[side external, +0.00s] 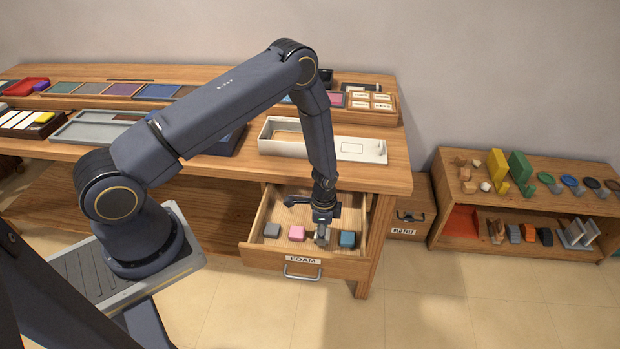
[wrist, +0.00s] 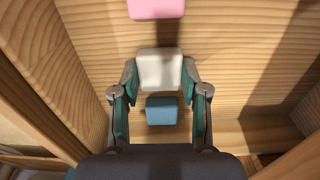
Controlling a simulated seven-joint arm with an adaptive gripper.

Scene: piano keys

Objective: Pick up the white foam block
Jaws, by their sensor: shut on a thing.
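The white foam block (wrist: 160,68) sits between the two fingertips of my gripper (wrist: 160,78) in the wrist view. The fingers touch its left and right sides, so my gripper is shut on it. In the side external view, my gripper (side external: 322,232) points down into the open drawer marked FOAM (side external: 303,266), and the white block is mostly hidden there by the fingers. I cannot tell whether the block is clear of the drawer floor.
In the drawer, a pink block (side external: 297,232) and a grey block (side external: 272,230) lie left of my gripper, and a blue block (side external: 348,239) lies right. Wooden drawer walls (wrist: 40,60) stand close around. A grey-white tray (side external: 275,145) rests on the bench above.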

